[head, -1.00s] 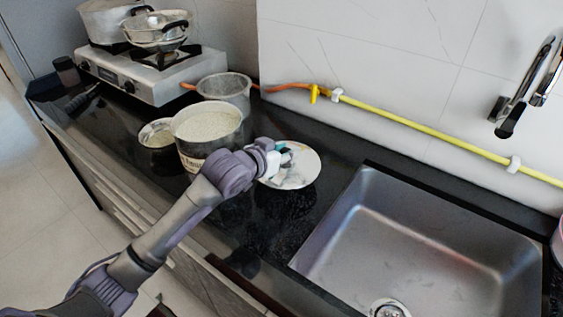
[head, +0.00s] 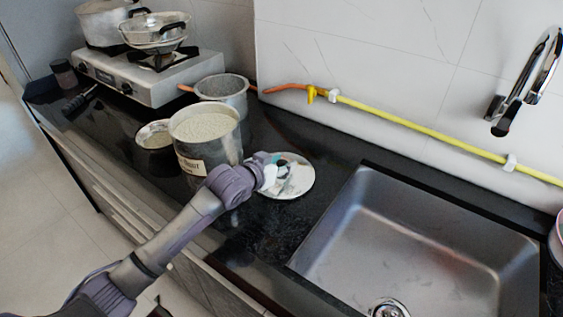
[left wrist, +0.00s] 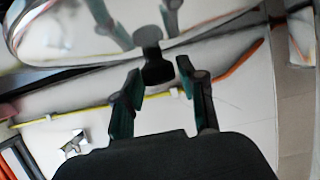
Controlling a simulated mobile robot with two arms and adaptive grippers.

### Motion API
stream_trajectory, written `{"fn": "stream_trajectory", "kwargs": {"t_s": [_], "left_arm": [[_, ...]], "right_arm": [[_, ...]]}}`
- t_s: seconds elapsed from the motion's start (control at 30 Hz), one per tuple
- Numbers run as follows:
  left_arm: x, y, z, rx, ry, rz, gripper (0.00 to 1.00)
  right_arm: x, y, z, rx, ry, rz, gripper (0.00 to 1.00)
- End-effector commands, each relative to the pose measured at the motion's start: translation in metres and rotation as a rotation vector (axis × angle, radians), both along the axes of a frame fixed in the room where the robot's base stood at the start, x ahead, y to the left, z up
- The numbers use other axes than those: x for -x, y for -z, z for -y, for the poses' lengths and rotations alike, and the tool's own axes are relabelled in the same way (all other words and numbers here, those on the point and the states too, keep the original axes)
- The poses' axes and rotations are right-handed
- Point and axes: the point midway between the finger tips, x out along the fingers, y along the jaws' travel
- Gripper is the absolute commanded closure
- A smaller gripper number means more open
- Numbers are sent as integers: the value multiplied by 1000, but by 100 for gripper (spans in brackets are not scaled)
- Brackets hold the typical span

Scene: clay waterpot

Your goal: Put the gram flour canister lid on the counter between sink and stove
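The round, pale metallic lid (head: 298,186) lies on the dark counter between the flour canister and the sink. It appears flat, and whether its whole rim touches is hard to tell. My left gripper (head: 282,168) is at the lid, over its top. In the left wrist view the shiny lid (left wrist: 75,40) fills the upper left, with its dark knob (left wrist: 154,62) between my fingertips. The fingers stand apart, with a visible gap on both sides of the knob. The open canister (head: 207,150), full of pale flour, stands left of the lid. My right gripper is not in view.
The sink (head: 425,245) is at right and the stove (head: 150,78) with pots is at back left. A grey pan (head: 222,90) and a small bowl (head: 153,136) flank the canister. A yellow hose (head: 420,128) runs along the wall.

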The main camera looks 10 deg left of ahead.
Motion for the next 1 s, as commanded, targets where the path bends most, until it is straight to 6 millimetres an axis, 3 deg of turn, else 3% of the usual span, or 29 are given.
{"fn": "stream_trajectory", "kwargs": {"t_s": [0.47, 1.0], "left_arm": [[6, -6, -2, 0, 0, 0, 44], [92, -43, -38, 0, 0, -1, 44]], "right_arm": [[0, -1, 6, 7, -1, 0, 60], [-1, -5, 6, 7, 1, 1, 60]]}}
